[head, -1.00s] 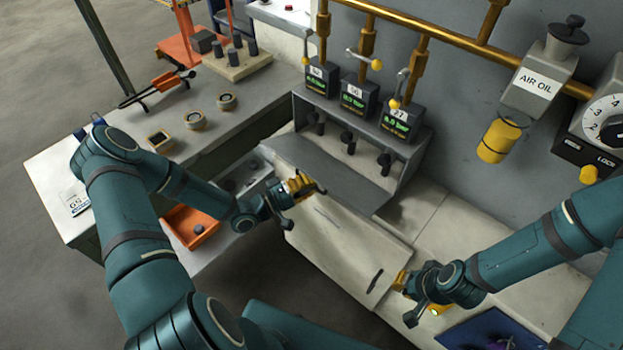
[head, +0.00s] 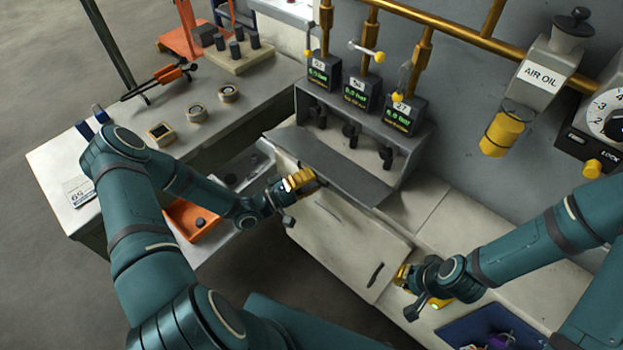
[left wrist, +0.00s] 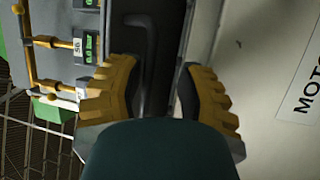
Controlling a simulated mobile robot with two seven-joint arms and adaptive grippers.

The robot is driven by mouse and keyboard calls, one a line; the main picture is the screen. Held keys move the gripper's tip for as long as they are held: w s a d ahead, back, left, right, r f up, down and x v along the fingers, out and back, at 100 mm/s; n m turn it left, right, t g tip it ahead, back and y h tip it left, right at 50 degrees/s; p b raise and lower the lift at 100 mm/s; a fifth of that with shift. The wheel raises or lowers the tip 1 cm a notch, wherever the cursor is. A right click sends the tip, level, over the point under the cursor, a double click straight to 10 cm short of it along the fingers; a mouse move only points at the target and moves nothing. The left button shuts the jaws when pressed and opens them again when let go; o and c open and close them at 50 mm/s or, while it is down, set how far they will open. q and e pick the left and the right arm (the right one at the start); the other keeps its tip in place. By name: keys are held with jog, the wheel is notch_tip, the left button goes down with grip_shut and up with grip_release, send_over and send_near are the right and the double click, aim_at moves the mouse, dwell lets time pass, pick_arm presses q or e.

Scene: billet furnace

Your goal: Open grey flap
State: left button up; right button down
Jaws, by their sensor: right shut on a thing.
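The grey flap (head: 335,170) is a sloping plate under the row of small dark gauge boxes. My left gripper (head: 314,178) is at its lower front edge, above the white panel (head: 345,235). In the left wrist view the yellow fingers (left wrist: 160,95) are apart, with the dark grey flap (left wrist: 160,50) and a bent dark handle (left wrist: 147,45) showing between them. Whether the fingers touch it I cannot tell. My right gripper (head: 402,274) is shut at the right edge of the white panel, near its dark slot; its fingertips are partly hidden.
Gauge boxes (head: 363,93) with levers and dark knobs stand above the flap. An orange tray (head: 190,218) lies left of my left gripper. A blue tray (head: 490,328) is at the lower right. The AIR OIL unit (head: 545,78) hangs on the wall.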

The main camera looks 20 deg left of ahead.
pick_arm(q)
jog(key=shift+a, duration=0.1)
jog(key=v, duration=1.2)
